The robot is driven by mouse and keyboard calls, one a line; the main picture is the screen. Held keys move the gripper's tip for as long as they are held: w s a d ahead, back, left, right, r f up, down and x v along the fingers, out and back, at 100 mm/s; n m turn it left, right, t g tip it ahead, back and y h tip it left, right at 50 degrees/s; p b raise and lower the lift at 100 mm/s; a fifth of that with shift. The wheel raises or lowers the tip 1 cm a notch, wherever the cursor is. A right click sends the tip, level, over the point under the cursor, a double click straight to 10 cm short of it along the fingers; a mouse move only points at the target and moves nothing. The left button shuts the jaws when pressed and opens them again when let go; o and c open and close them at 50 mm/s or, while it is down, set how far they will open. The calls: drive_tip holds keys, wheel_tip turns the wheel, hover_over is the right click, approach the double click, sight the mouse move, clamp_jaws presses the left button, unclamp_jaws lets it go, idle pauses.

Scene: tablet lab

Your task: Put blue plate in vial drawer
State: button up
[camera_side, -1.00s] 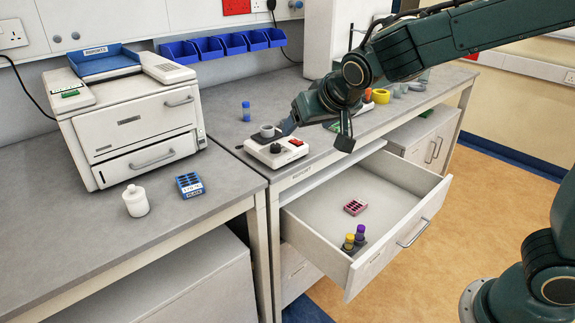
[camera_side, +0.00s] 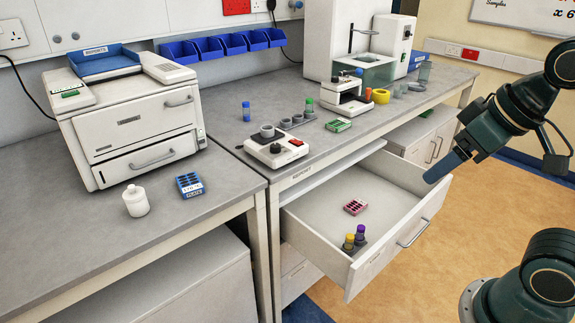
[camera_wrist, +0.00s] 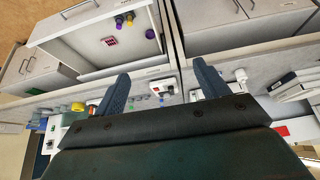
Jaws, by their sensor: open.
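The blue plate (camera_side: 190,185), a small blue rack with a white label, lies on the left bench in front of the white printer-like machine. The open drawer (camera_side: 330,200) below the right bench holds a pink rack (camera_side: 355,207) and, at its front left corner, a yellow-capped vial (camera_side: 349,241) and a purple-capped vial (camera_side: 361,233). My gripper (camera_side: 436,174) hangs in the air to the right of the drawer, away from the plate. In the wrist view my gripper (camera_wrist: 160,80) has its two fingers spread with nothing between them, and the drawer (camera_wrist: 80,55) shows at upper left.
A white bottle (camera_side: 136,201) stands left of the plate. The drawer juts out over the floor.

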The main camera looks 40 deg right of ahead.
drive_tip(key=shift+s+f, duration=0.2)
drive_tip(key=shift+s, duration=0.55)
drive_tip(key=shift+o, duration=0.5)
drive_tip(key=w+a+r+m+t, duration=0.1)
drive_tip(key=w+a+r, duration=0.15)
drive_tip(key=w, duration=0.95)
drive_tip(key=w+a+r, duration=0.1)
drive_tip(key=w+a, duration=0.3)
drive_tip(key=w, duration=0.9)
drive_tip(key=w+a+f+m+t+h, duration=0.1)
drive_tip(key=w+a+f+t, duration=0.1)
drive_tip(key=w+a+f, duration=1.3)
drive_tip(key=w+a, duration=0.2)
drive_tip(key=a, duration=0.1)
drive_tip(key=shift+w+a+h, duration=0.15)
drive_tip(key=shift+w+h, duration=0.15)
